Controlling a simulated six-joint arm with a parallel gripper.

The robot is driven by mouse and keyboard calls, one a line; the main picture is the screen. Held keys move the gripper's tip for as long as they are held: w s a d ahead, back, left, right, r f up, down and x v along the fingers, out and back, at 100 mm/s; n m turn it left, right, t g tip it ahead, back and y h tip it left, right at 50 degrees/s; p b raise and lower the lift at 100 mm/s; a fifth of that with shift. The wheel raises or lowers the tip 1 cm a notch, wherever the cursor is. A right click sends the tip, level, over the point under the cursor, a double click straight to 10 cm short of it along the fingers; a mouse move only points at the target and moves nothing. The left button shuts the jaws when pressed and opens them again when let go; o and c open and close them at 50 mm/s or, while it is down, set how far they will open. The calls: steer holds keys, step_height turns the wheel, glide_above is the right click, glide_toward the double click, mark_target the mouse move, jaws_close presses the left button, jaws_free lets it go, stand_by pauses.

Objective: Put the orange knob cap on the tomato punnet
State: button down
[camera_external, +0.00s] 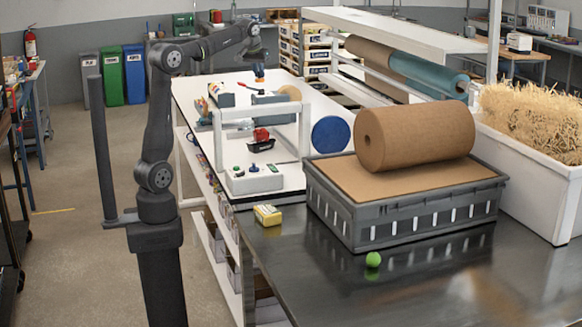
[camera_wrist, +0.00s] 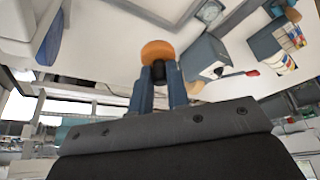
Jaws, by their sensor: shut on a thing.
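The orange knob cap (camera_wrist: 158,50) shows in the wrist view as a round orange disc with a dark stem. My gripper (camera_wrist: 160,78) has its two blue fingers shut on the dark stem, with the orange part beyond the fingertips. In the external view my gripper (camera_external: 258,73) hangs above the far part of the white table, and the cap is too small there to make out clearly. A small dark tray with red contents (camera_external: 261,141), which looks like the tomato punnet, stands nearer the camera on the table, apart from my gripper. I cannot pick out the punnet in the wrist view.
A white box with small coloured knobs (camera_external: 253,178) stands in front of the punnet. A white frame (camera_external: 233,117), a blue disc (camera_external: 331,134) and a grey crate (camera_external: 330,205) bearing a brown paper roll (camera_external: 410,137) stand nearby. A yellow pack (camera_external: 267,215) and green ball (camera_external: 372,259) lie nearer.

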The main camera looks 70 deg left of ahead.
glide_above(263, 130)
steer(key=s, duration=0.1)
steer(key=f, duration=1.4)
steer(key=d+f, duration=0.1)
steer(key=f, duration=0.6)
steer(key=shift+s, duration=0.2)
steer(key=shift+f, duration=0.15)
steer(key=c, duration=1.4)
jaws_free()
steer(key=v, duration=1.2)
steer(key=shift+a, duration=0.15)
